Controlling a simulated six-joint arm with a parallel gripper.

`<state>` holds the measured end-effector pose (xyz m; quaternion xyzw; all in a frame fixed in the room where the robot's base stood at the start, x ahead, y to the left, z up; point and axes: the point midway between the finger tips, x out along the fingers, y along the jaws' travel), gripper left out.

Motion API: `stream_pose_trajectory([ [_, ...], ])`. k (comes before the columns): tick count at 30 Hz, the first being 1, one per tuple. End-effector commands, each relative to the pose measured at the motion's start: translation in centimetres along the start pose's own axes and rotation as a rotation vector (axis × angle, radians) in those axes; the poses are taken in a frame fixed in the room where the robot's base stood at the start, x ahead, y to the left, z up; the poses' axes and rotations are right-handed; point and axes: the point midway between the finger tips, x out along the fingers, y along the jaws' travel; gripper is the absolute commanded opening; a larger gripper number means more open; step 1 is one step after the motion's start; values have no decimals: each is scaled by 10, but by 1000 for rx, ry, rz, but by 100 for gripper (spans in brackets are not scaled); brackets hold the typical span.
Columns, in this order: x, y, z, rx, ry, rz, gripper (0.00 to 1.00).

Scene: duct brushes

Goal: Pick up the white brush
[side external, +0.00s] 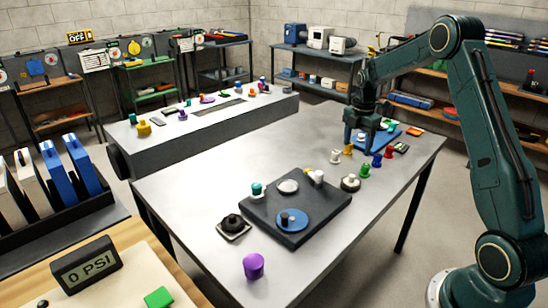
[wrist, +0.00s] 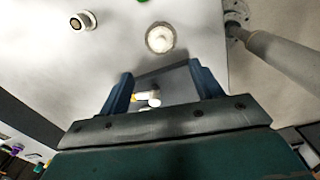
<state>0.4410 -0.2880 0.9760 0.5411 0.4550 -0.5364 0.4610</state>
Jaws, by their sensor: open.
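My gripper (side external: 361,146) is open and low over the far right part of the grey table in the side view. A small white brush-like piece (side external: 335,157) stands upright just left of it, apart from the fingers. In the wrist view my two blue fingers (wrist: 161,85) are spread. A small white piece with a yellow part (wrist: 148,98) shows in the gap between them; I cannot tell whether it touches either finger. A round white piece (wrist: 160,38) lies beyond the fingertips. Which of these matches the side view's white piece is unclear.
Yellow (side external: 348,150), blue (side external: 376,160), red (side external: 388,152) and green (side external: 364,170) pieces stand close to my gripper. A dark plate (side external: 270,222) bears several pieces. The table's front right is clear.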

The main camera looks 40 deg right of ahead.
Motion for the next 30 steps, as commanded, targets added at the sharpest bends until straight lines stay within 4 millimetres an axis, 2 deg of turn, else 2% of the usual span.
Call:
stream_pose_trajectory([
  [11, 10, 0, 1, -5, 1, -3, 65],
  [24, 70, 0, 1, -4, 1, -3, 65],
  [30, 86, 0, 1, -4, 1, -2, 65],
])
